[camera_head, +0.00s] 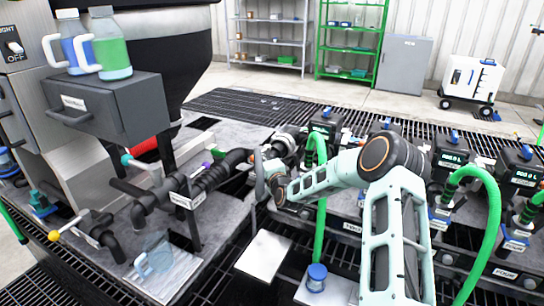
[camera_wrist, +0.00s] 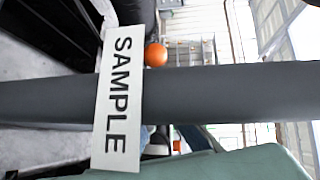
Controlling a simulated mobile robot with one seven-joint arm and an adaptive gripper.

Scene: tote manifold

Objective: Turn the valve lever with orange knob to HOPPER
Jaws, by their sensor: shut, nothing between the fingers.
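An orange knob (camera_wrist: 156,54) shows in the wrist view, just right of the upper end of a white SAMPLE label (camera_wrist: 117,100). The label lies across a thick dark grey bar (camera_wrist: 230,94) that crosses the whole view. A second small orange spot (camera_wrist: 177,145) shows below the bar. The knob's lever is mostly hidden, and I cannot make out a HOPPER label. In the head view my gripper (camera_head: 259,172) is at the dark pipework, shut and empty, largely hidden by my wrist. I cannot tell whether it touches anything.
Other levers carry a teal knob (camera_head: 126,159), a purple knob (camera_head: 207,165) and a yellow knob (camera_head: 53,236). Green hoses (camera_head: 490,215) and metering units (camera_head: 450,155) stand at right. A blue-capped jar (camera_head: 316,277) sits in front.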

